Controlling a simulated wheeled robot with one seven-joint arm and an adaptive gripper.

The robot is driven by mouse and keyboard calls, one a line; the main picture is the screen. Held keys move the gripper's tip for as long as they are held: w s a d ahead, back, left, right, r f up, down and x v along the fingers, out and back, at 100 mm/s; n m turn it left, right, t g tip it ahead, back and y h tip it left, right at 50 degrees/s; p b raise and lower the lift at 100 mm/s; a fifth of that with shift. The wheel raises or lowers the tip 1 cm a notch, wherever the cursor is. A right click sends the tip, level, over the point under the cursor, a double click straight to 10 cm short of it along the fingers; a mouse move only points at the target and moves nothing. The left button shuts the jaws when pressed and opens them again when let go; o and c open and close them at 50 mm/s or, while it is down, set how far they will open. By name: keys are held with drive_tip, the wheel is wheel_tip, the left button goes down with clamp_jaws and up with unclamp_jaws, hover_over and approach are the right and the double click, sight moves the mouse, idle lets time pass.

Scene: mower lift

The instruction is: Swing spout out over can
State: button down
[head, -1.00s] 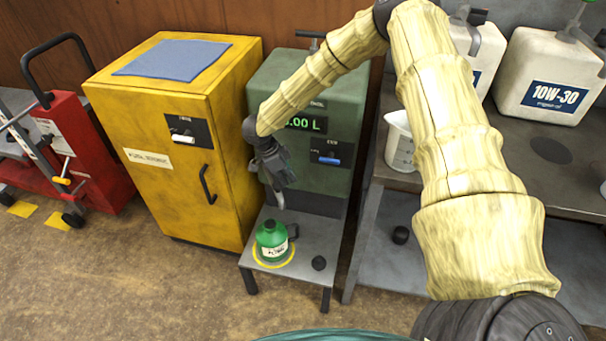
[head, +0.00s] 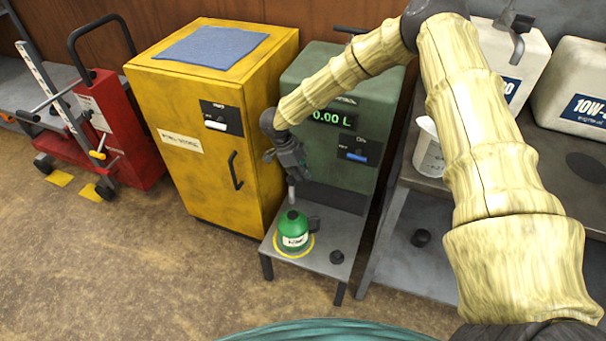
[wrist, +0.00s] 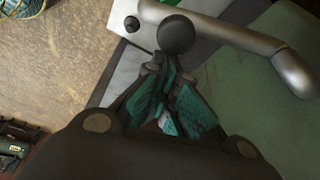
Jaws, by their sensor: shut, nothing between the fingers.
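The green can (head: 293,238) stands upright on a yellow ring on the small grey stand (head: 335,232) in front of the green dispenser (head: 375,115), whose display reads 0.00 L. The silvery spout (head: 291,190) points down; in the head view its tip lines up just above the can's neck. In the wrist view the spout (wrist: 230,35) is a bent metal pipe with a dark ball knob (wrist: 176,34). My gripper (head: 291,168) is by the spout, its lower end partly overlapping it. In the wrist view my gripper (wrist: 168,78) is shut and empty, fingertips close to the knob; contact is unclear.
A yellow cabinet (head: 190,130) with a blue cloth stands left of the dispenser. A red lift (head: 125,130) stands far left. The front floor is open.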

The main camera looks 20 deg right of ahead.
wheel_tip(320, 180, up, 10)
drive_tip(key=p, duration=0.1)
drive_tip(key=s+f+n+t+h, duration=0.1)
drive_tip(key=s+f+n+t, duration=0.5)
drive_tip(key=s+f+n, duration=0.9)
drive_tip(key=s+a+f+n+g+y, duration=0.1)
drive_tip(key=s+f+n+g+y, duration=0.1)
drive_tip(key=s, duration=1.3)
drive_tip(key=s+a+f+n+g+y+p, duration=0.1)
drive_tip(key=s+n, duration=0.4)
drive_tip(key=s, duration=1)
wheel_tip(320, 180, down, 2)
drive_tip(key=shift+s+f+n+g+y, duration=0.1)
drive_tip(key=shift+s+n+g+y, duration=0.2)
drive_tip(key=shift+g+y, duration=0.5)
